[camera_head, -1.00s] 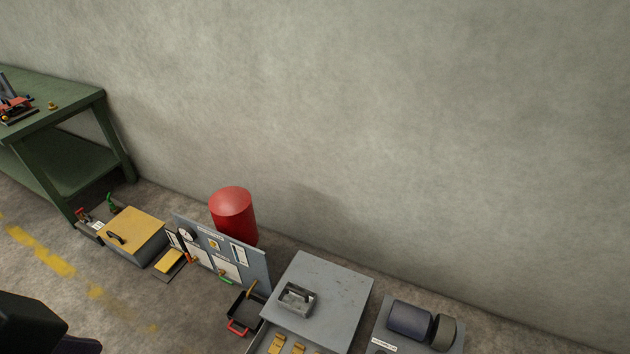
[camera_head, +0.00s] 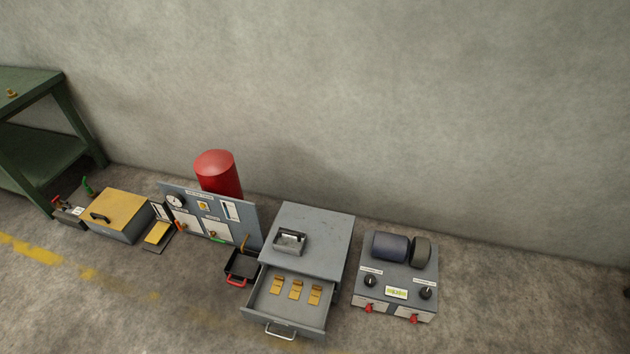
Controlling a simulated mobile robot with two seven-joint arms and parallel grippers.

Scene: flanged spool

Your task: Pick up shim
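Three small brass-coloured shims (camera_head: 296,289) lie side by side in an open drawer (camera_head: 262,312) of a grey cabinet (camera_head: 325,225). The drawer is pulled out toward the front, with a metal handle on its face. Neither of my grippers shows in the head view, so how they stand cannot be seen.
A small metal tray (camera_head: 290,242) sits on the cabinet. A control box (camera_head: 395,285) with dark rollers stands to the right. To the left are a black tray with a red handle (camera_head: 240,266), a gauge panel (camera_head: 210,212), a red cylinder (camera_head: 216,173), a yellow-topped box (camera_head: 118,212) and a green bench (camera_head: 40,150). Front floor is clear.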

